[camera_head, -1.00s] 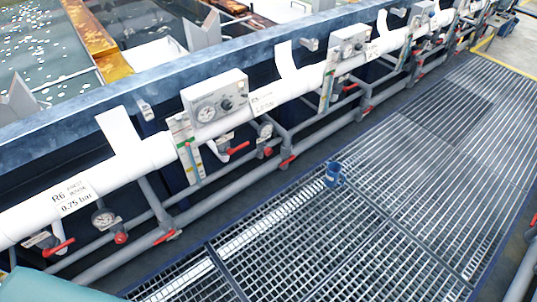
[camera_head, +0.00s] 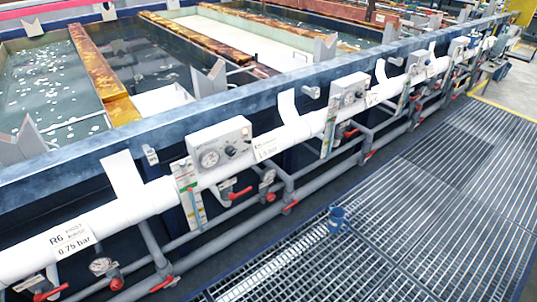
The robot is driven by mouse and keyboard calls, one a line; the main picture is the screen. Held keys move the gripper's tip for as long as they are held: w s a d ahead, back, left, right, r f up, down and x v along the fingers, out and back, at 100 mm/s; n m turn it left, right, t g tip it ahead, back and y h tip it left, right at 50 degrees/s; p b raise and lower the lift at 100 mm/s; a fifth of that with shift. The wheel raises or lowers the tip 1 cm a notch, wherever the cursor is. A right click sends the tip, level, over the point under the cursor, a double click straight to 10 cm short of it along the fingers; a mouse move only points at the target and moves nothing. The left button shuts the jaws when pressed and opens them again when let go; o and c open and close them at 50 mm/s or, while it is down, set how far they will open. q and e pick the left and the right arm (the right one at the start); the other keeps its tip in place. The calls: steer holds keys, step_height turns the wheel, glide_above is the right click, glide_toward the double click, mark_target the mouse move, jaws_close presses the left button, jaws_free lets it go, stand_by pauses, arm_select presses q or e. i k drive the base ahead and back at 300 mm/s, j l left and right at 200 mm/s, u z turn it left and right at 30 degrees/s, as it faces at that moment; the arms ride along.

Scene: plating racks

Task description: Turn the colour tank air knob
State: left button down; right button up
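Several grey control boxes, each with a round gauge and a dark knob, sit along a white pipe (camera_head: 205,180) beside the tanks. The nearest box (camera_head: 219,144) has its gauge (camera_head: 209,158) on the left and a black knob (camera_head: 231,151) on the right. A second box (camera_head: 349,91) stands farther along, and smaller ones (camera_head: 417,62) follow towards the back right. Which knob is the colour tank air knob cannot be told; most labels are too small to read. Neither of my grippers is in view.
Red-handled valves (camera_head: 240,193) and grey pipes run below the white pipe. A label reading R6 and 0.75 bar (camera_head: 70,241) is at lower left. Open tanks (camera_head: 50,95) lie behind the rim.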

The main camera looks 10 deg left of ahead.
mark_target(270, 196)
steer(key=i+l+u, duration=0.15)
steer(key=i+l, duration=0.25)
steer(key=i+l+u, duration=0.1)
steer(key=i+l, duration=0.3)
steer(key=i+l+u, duration=0.15)
steer(key=i+l, duration=0.2)
steer(key=l, duration=0.25)
